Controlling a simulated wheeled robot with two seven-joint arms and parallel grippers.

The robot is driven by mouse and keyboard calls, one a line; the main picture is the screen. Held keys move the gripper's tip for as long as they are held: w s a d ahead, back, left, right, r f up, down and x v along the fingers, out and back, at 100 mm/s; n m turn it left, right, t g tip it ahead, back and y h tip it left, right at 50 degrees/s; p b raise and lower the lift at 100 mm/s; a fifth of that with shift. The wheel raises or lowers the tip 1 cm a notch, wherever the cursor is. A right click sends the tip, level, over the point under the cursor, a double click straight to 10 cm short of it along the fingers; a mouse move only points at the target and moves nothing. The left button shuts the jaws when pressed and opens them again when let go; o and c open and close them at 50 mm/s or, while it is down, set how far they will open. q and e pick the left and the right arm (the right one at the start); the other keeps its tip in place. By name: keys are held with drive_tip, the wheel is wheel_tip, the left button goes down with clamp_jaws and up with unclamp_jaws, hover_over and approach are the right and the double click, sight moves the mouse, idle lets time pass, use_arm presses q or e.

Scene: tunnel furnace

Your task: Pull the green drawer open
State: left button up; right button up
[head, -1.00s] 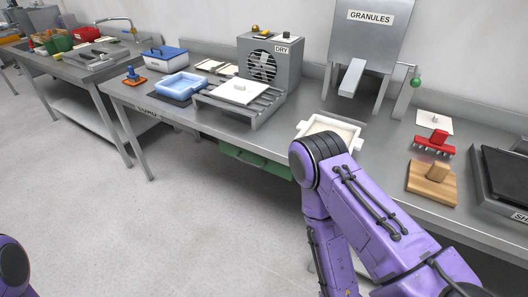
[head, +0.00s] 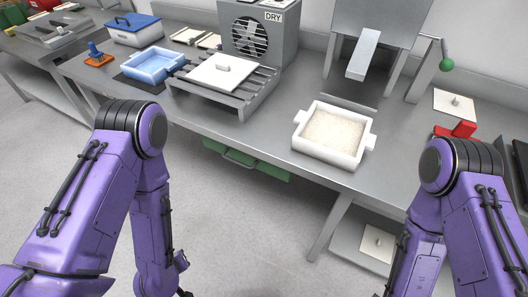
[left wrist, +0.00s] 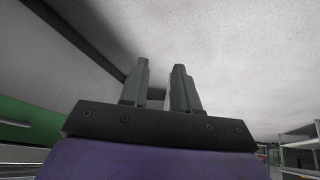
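The green drawer (head: 232,158) is under the front edge of the workbench in the head view. It looks closed, with a handle (head: 238,157) on its front. My left arm comes down at the left of the drawer, and its gripper is below the picture, apart from the drawer. In the left wrist view my left gripper (left wrist: 160,85) is open and empty, its two fingers spread. A green surface (left wrist: 35,125), which looks like the drawer, shows at the left edge there, away from the fingers. My right gripper is out of view.
The bench (head: 285,145) carries a white tray of granules (head: 332,137), a slatted rack with a white plate (head: 220,72), a blue tray (head: 152,66) and a DRY unit (head: 262,30). A bench leg and lower shelf stand right of the drawer. Floor before the drawer is clear.

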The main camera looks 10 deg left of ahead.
use_arm(q)
drive_tip(key=w+d+n+t+h+b, duration=0.2)
drive_tip(key=w+t+b, duration=0.15)
drive_tip(key=w, duration=0.65)
drive_tip(key=n+t+h+b, duration=0.4)
drive_tip(key=t+h, duration=0.2)
approach(236, 162)
drive_tip(key=x, duration=0.5)
drive_tip(key=p+x, duration=0.1)
drive_tip(key=x, duration=0.4)
drive_tip(key=shift+w+a+f+p, duration=0.1)
drive_tip(key=shift+w+f+p, duration=0.05)
drive_tip(key=shift+f+p, duration=0.15)
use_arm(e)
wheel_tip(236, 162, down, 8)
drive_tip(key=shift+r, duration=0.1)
use_arm(q)
clamp_jaws()
